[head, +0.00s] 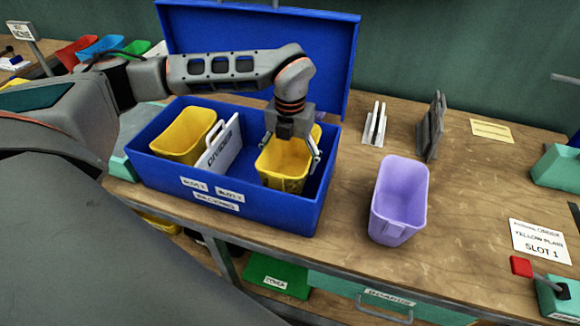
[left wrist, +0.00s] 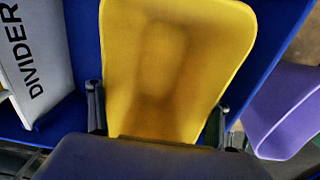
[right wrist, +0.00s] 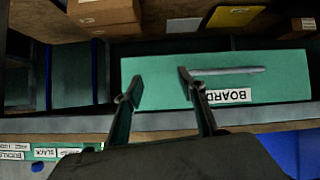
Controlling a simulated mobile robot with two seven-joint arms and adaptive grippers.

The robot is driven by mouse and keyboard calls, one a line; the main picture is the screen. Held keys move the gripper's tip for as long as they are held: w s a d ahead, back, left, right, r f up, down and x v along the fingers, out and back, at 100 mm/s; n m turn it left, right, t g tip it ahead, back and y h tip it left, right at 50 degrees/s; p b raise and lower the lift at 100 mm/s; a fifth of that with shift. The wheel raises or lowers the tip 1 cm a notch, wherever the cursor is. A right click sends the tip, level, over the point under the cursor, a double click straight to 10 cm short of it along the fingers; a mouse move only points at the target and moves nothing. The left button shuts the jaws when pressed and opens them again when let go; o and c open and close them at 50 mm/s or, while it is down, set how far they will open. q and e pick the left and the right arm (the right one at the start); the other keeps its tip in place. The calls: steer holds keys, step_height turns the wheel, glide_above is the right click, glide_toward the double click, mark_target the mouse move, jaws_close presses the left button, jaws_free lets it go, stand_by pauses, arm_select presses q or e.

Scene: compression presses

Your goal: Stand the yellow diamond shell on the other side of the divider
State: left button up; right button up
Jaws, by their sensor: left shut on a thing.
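My left gripper (head: 290,152) is shut on a yellow shell (head: 283,172) in the right compartment of the blue box (head: 250,208). In the left wrist view the shell (left wrist: 175,70) fills the middle, with a finger at each side. I cannot tell whether it touches the box floor. The white divider (head: 219,143) stands to its left. Another yellow shell (head: 182,135) sits in the left compartment. I cannot make out a diamond mark on either shell. My right gripper (right wrist: 160,80) is open and empty, before a green drawer front.
The box lid (head: 335,60) stands open behind. A purple shell (head: 398,200) stands on the bench right of the box. A grey upright piece (head: 431,125) and a white stand (head: 375,125) are behind it. A card (head: 540,243) reads yellow plain, slot 1.

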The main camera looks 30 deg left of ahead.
arm_select(q)
steer(key=shift+f, duration=1.25)
steer(key=shift+f, duration=0.1)
steer(key=o, duration=1.2)
step_height(320, 180, up, 12)
steer(key=shift+r+b, duration=0.15)
steer(key=shift+b, duration=0.15)
